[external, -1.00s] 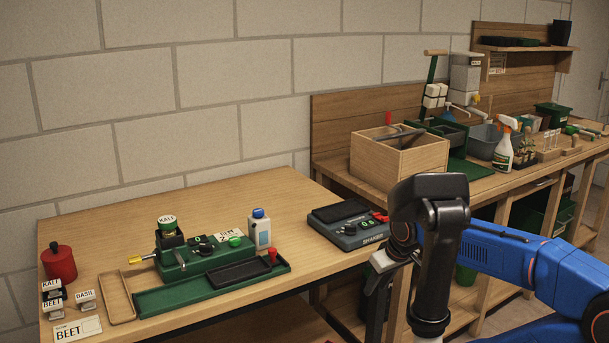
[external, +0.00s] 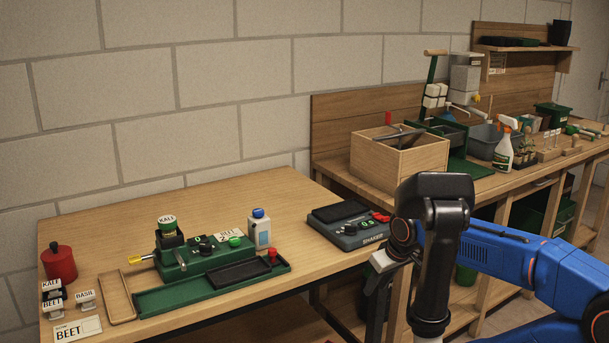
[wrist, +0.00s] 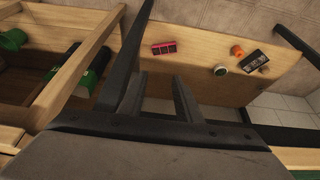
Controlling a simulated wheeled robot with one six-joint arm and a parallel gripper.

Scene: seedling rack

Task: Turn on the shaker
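The shaker (external: 348,237) is a dark grey box at the right end of the near table, with a black pad on top. Its front panel has a black knob, a small display with green digits too small to read, and a red part (external: 380,217) at the right. I cannot make out the shaker there with certainty.
The near table also carries a green press (external: 190,255), a green tray (external: 160,300), a white bottle (external: 259,233), a red pot (external: 59,263) and label stamps. A wooden box (external: 400,160) and a spray bottle (external: 503,152) stand on the far bench.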

